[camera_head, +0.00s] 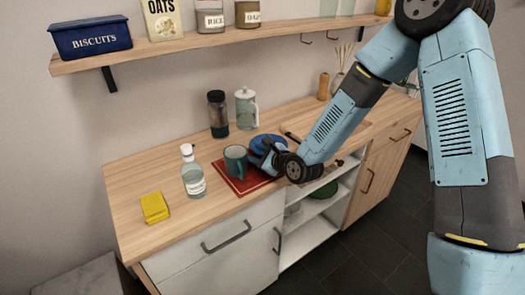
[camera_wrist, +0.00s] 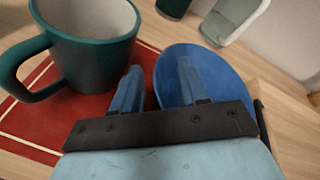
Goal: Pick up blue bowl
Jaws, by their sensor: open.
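The blue bowl (camera_head: 268,142) is on the wooden counter, just behind and right of the green mug, partly hidden by my gripper in the head view. In the wrist view the bowl (camera_wrist: 222,72) is a blue oval at right of centre. My gripper (camera_wrist: 159,67) is open, with one finger over the bowl and the other left of its edge, so the near-left rim lies between them in the picture. I cannot tell whether they touch it. In the head view my gripper (camera_head: 266,157) is low over the counter at the bowl.
The green mug (camera_wrist: 92,62) stands close left of my fingers on a red mat (camera_head: 242,184). A dark jar (camera_head: 218,115) and a glass press (camera_head: 246,108) stand behind. A soap bottle (camera_head: 192,174) and yellow sponge (camera_head: 155,208) are left. A wall shelf (camera_head: 190,45) hangs above.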

